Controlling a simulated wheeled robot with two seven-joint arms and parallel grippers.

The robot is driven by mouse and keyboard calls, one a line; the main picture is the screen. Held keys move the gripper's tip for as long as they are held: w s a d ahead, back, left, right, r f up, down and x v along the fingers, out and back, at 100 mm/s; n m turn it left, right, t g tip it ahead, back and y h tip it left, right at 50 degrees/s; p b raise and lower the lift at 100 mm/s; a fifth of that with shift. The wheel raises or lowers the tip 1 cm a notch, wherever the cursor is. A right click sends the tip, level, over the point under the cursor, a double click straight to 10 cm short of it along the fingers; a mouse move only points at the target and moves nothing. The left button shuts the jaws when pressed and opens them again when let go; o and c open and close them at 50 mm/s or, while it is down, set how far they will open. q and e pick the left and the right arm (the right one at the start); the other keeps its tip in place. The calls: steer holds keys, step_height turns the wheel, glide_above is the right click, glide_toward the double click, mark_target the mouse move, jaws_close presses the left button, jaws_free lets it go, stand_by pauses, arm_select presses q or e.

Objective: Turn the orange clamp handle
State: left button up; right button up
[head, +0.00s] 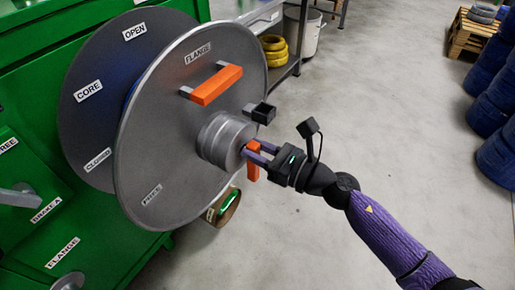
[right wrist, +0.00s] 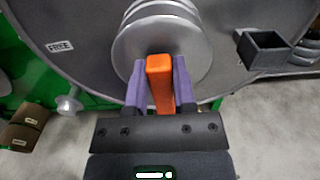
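The orange clamp handle (head: 253,167) is at the front of the round grey hub (head: 222,139), in the middle of the large grey flange disc (head: 172,150). My right gripper (head: 259,154) reaches in from the right with its purple fingers at the handle. In the right wrist view the orange handle (right wrist: 161,82) stands between the two fingers, one close along each side, and the gripper (right wrist: 161,85) looks shut on it. Part of the handle is hidden behind the fingers in the head view. My left gripper is not in view.
A second orange bar (head: 216,86) is fixed on the flange's upper face. A small black block (head: 263,113) sticks out near the hub. A green machine body (head: 35,75) stands behind the discs. The grey floor (head: 390,110) at the right is open, with blue rolls (head: 495,160) at its edge.

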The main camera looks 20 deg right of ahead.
jaws_close()
stand_by(0.8)
